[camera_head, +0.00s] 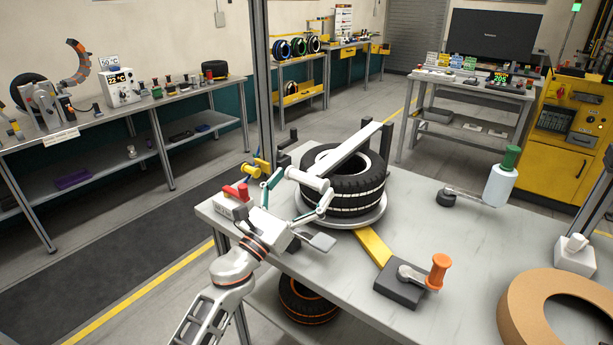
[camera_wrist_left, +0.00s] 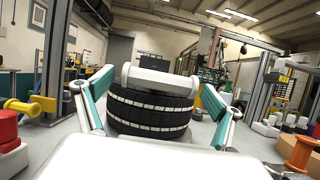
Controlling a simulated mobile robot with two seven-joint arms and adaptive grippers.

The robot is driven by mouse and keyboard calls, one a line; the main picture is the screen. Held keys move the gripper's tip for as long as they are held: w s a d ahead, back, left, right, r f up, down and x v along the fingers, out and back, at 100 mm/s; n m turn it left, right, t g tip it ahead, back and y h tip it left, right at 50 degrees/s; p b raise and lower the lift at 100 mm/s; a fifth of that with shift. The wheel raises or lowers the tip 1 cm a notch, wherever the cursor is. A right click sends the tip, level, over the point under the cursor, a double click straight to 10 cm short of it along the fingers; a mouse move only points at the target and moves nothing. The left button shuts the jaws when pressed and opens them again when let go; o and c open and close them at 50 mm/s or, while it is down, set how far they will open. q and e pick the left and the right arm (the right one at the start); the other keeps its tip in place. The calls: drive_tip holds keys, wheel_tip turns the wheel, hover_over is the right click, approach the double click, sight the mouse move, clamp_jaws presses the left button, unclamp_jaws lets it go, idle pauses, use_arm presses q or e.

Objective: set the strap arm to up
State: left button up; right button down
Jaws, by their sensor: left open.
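The strap arm (camera_head: 350,147) is a flat pale bar lying low across the top of a black tyre (camera_head: 352,194) with white bands. The tyre rests on a round grey plate (camera_head: 366,221) on the workbench. A white crossbar handle (camera_head: 308,180) sits at the near end of the strap arm. My left gripper (camera_head: 304,187) is open, with its fingers on either side of this handle. In the left wrist view the handle (camera_wrist_left: 160,80) spans the gap between the fingers, in front of the tyre (camera_wrist_left: 150,113). Contact cannot be told. My right gripper is out of view.
A dark block with an orange-knobbed lever (camera_head: 438,272) and a yellow bar (camera_head: 374,246) stand in front of the tyre. A green-topped white cylinder on a lever (camera_head: 500,185) is at the right. A brown ring (camera_head: 520,310) lies at the near right.

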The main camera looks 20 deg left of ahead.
use_arm(q)
drive_tip(key=shift+x, duration=0.9)
